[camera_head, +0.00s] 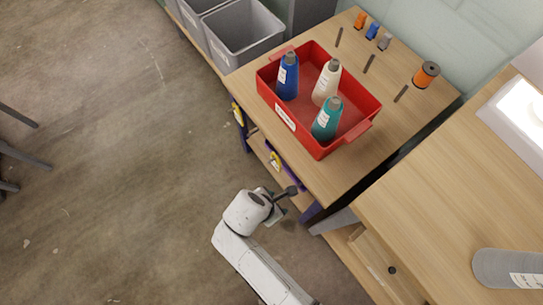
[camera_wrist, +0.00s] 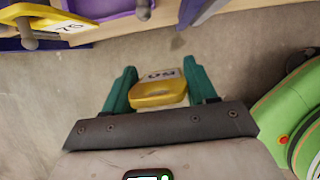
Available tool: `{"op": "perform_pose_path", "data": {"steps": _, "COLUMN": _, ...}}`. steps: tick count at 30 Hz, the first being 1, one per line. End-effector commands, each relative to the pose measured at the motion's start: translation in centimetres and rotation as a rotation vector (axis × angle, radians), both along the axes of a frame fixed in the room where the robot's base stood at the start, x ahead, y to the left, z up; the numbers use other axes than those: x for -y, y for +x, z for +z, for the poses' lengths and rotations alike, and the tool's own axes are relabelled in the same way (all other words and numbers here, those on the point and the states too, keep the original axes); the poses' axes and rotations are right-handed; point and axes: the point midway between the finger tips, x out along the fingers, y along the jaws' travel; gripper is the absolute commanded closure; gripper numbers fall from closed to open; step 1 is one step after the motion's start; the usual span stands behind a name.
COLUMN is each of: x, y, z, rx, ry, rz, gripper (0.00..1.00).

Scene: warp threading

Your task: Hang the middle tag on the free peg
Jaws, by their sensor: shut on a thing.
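My gripper (camera_wrist: 160,86) is shut on a yellow tag (camera_wrist: 158,97) with a white, numbered label, held between its two teal fingers in the wrist view. The tag is clear of the wood edge, over the floor. Another yellow tag (camera_wrist: 62,27) with a white label hangs at a grey peg (camera_wrist: 28,36) at the upper left. A purple piece (camera_wrist: 100,8) shows beside a second peg (camera_wrist: 143,10). In the head view my gripper (camera_head: 284,198) is low beside the table's front side; the held tag cannot be made out there. I cannot tell which peg is free.
A yellow piece (camera_head: 238,114) hangs at the table's front. Grey bins (camera_head: 241,38) stand at the back. Open floor (camera_head: 110,150) lies to the left.

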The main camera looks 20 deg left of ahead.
Motion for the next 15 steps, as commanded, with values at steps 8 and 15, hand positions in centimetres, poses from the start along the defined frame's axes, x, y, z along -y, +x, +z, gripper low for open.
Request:
{"op": "perform_pose_path", "data": {"steps": 8, "x": 1.0, "y": 1.2, "z": -0.3, "rx": 0.000, "ry": 0.000, "rz": -0.003, "gripper": 0.72}}
{"op": "perform_pose_path", "data": {"steps": 15, "x": 1.8, "y": 2.3, "z": -0.4, "rx": 0.001, "ry": 0.001, "rz": -0.003, "gripper": 0.72}}
